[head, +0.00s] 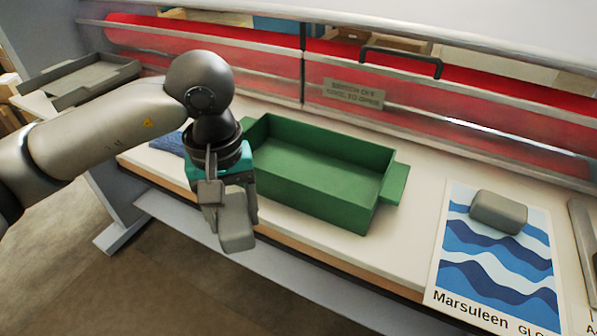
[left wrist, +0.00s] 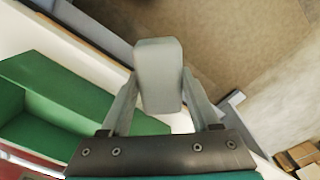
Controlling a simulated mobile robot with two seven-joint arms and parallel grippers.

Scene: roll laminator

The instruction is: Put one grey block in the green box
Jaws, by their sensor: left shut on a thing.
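My left gripper (head: 229,205) is shut on a grey block (head: 236,228) and holds it in front of the green box, over the table's front edge. In the left wrist view the block (left wrist: 158,75) sits between the two fingers. The green box (head: 310,194) stands on the white table to the right of the gripper, and its visible inside is empty. In the left wrist view the box (left wrist: 62,95) is at the left. A second grey block (head: 499,212) lies on a blue-and-white wave poster (head: 492,275) at the right. My right gripper is not in view.
The laminator's red roller (head: 240,60) and clear guard with a black handle (head: 401,58) run behind the box. A grey tray (head: 80,80) is at the far left. A blue cloth (head: 168,143) lies left of the box. Bare table lies between box and poster.

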